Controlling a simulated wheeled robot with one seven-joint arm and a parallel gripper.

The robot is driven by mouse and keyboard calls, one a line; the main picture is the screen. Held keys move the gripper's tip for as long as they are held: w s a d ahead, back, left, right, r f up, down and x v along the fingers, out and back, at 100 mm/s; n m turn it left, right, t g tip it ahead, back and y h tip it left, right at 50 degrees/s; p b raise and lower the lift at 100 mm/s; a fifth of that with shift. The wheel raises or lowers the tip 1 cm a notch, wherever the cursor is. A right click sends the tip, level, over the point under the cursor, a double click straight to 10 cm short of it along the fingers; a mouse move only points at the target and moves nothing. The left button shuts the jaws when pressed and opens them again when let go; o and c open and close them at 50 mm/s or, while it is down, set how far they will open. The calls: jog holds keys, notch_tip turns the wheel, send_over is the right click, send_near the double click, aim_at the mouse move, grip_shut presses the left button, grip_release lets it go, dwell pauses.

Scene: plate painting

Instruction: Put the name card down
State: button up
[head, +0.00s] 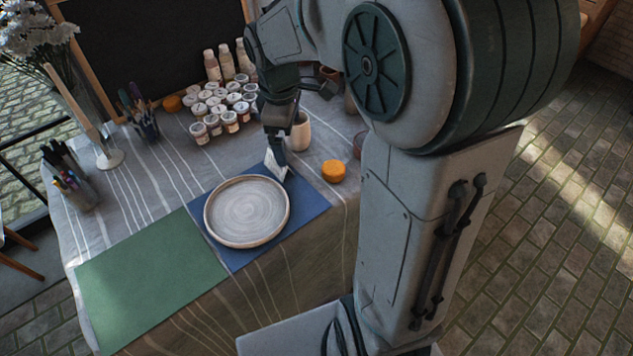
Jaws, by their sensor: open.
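A small white card (278,168), which looks like the name card, is at the blue mat's (235,258) back right corner, just behind the round plate (247,212). My gripper (276,145) points down right above the card, with its fingertips at or very near the card's upper edge. It is open. The fingers partly hide the card, and I cannot tell whether they touch it. The card seems tilted, and any writing on it is too small to read.
A green mat (150,268) lies bare at the left front. An orange round thing (334,171) and a pale vase (300,132) stand right of the card. Several paint jars (230,121) stand behind. Pen cups (72,188) and flowers are at the left.

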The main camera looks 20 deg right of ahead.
jog(key=s+m+t, duration=0.1)
jog(key=s+m, duration=1.1)
jog(key=s, duration=0.4)
jog(key=shift+d+r+t+y, duration=0.2)
jog(key=shift+r+t+y, duration=0.1)
jog(key=shift+t+y, duration=0.1)
